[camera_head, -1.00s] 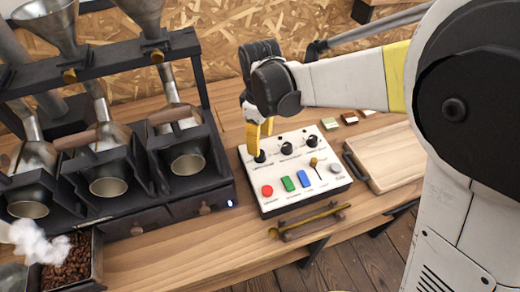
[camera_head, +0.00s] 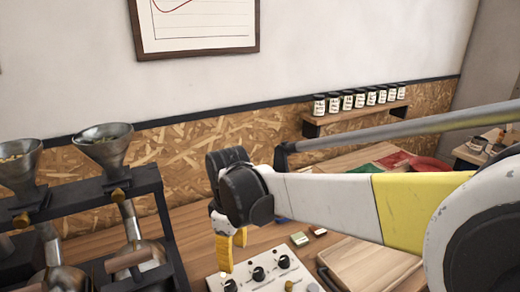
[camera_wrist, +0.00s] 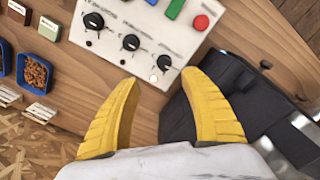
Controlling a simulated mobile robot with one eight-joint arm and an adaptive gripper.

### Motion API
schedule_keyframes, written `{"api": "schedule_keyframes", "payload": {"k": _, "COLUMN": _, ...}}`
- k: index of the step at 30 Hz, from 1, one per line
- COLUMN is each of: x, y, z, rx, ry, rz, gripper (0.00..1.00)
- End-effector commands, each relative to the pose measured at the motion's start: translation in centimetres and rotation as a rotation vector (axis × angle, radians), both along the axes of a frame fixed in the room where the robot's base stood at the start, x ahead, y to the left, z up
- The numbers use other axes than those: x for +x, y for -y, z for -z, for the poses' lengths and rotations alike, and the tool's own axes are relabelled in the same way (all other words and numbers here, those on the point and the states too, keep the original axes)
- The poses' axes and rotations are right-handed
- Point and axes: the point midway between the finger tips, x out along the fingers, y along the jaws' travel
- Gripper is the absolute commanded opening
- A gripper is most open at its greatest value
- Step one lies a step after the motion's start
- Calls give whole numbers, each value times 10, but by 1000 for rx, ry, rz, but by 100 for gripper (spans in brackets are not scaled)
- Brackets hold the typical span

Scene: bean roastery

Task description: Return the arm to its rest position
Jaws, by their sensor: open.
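My gripper (camera_head: 232,250) has yellow fingers and points down above the back edge of the white control panel (camera_head: 264,268). In the wrist view my gripper (camera_wrist: 165,112) shows its two fingers spread wide with nothing between them. The control panel (camera_wrist: 165,28) lies beyond the fingertips there, with black knobs, a red button, and green and blue switches in sight. The fingers look apart from the panel. My arm stretches in from the right side of the head view, with its white and yellow link roughly level.
A roaster rack (camera_head: 150,230) with metal funnels stands at the left. A wooden board (camera_head: 365,272) lies right of the panel. A shelf of small jars (camera_head: 360,112) is on the back wall. Blue trays of beans (camera_wrist: 36,72) show in the wrist view.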

Motion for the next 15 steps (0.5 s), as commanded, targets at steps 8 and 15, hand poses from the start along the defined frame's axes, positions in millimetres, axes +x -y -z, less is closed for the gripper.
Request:
{"api": "schedule_keyframes", "payload": {"k": 8, "x": -25, "y": 122, "z": -51, "rx": 121, "ry": 174, "rz": 457, "gripper": 53}}
{"api": "schedule_keyframes", "payload": {"k": 15, "x": -74, "y": 217, "z": -62, "rx": 259, "ry": 347, "rz": 889, "gripper": 53}}
